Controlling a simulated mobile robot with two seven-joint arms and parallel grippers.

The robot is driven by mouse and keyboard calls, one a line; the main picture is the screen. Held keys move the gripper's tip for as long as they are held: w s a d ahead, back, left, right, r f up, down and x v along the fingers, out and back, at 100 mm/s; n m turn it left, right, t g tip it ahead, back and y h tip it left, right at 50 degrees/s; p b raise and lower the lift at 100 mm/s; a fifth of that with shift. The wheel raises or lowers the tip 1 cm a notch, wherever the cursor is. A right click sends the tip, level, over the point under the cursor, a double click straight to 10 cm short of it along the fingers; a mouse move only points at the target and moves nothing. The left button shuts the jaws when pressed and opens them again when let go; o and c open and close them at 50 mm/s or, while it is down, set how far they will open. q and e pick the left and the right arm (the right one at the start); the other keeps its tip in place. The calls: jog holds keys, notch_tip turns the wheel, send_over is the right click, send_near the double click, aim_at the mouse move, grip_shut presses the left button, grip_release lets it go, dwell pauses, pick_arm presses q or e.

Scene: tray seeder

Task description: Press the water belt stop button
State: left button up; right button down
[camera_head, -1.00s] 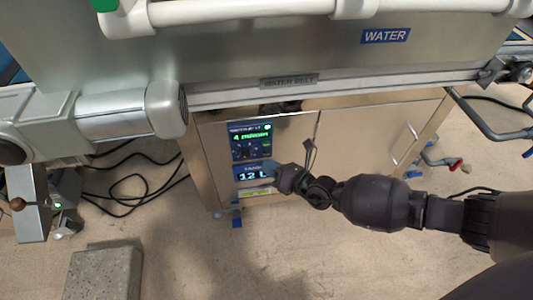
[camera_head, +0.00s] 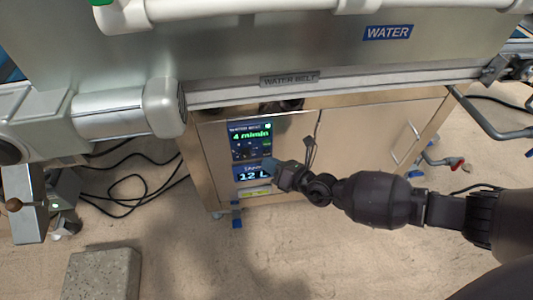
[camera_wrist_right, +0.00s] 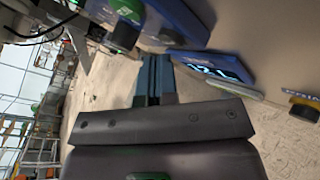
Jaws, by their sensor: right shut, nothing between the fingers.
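The water belt control panel (camera_head: 250,141) is a dark blue screen on the steel cabinet front, with green text reading 4 m/min and a dial below it. A second display (camera_head: 252,174) reading 12 L sits under it. My right gripper (camera_head: 270,167) is shut and empty, its blue fingertips at the right edge of the panel, between the two displays; I cannot tell if they touch it. In the right wrist view the shut fingers (camera_wrist_right: 152,80) point toward the blue panel. My left gripper is not in view.
The steel cabinet (camera_head: 360,150) stands under the conveyor edge with the WATER BELT label (camera_head: 289,81). A grey block (camera_head: 103,278) lies on the floor at front left. Black cables (camera_head: 130,188) lie left of the cabinet. A black knob with yellow (camera_wrist_right: 303,108) shows in the right wrist view.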

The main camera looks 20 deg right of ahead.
jog(key=shift+w+d, duration=0.1)
jog(key=shift+w, duration=0.3)
dwell(0.8)
jog(key=shift+s, duration=0.1)
jog(key=shift+s+a, duration=0.25)
jog(key=shift+s, duration=0.45)
jog(key=s, duration=0.2)
jog(key=s+a+p, duration=0.1)
jog(key=s, duration=0.1)
jog(key=shift+s+a, duration=0.2)
jog(key=shift+s, duration=0.2)
dwell(0.4)
